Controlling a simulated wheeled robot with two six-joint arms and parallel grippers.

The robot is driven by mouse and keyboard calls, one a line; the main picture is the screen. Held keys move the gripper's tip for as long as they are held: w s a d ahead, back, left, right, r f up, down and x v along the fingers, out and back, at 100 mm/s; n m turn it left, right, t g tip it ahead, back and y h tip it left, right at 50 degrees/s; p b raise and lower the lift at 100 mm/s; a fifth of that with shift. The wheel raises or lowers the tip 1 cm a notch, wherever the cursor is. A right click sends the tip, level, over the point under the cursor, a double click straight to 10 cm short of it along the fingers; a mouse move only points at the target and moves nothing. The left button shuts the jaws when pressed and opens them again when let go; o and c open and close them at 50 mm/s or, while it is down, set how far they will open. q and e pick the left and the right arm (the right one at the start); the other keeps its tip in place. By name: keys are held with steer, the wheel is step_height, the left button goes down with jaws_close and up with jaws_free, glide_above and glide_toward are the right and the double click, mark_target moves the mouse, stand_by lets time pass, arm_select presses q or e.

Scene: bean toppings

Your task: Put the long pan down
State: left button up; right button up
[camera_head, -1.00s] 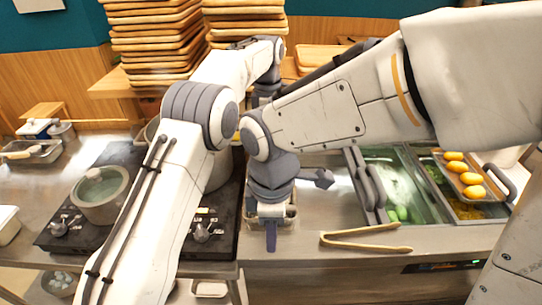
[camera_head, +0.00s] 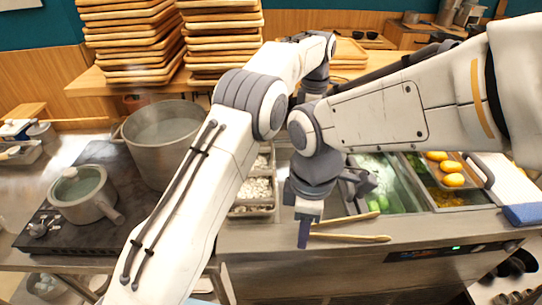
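No long pan can be made out for certain. Several narrow metal inserts with white pieces (camera_head: 251,210) sit in the counter, partly hidden by my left arm. My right gripper (camera_head: 303,232) points down above the steel counter, beside the inserts and over the left end of the wooden tongs (camera_head: 352,237). Its fingers show nearly edge-on, so I cannot tell their opening, and no pan shows in them. My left arm reaches from the bottom up to the back. Its gripper is hidden behind the arms.
A large steel pot (camera_head: 163,152) and a small lidded pot (camera_head: 84,194) stand on the dark stove (camera_head: 75,236) at left. Right of my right gripper are topping bins (camera_head: 460,199) and yellow items (camera_head: 452,180). A blue cloth (camera_head: 522,214) lies at far right. Stacked trays (camera_head: 130,45) stand behind.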

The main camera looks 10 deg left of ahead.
step_height(320, 180, up, 12)
steer(key=shift+a, duration=0.25)
steer(key=shift+f, duration=0.1)
stand_by(0.4)
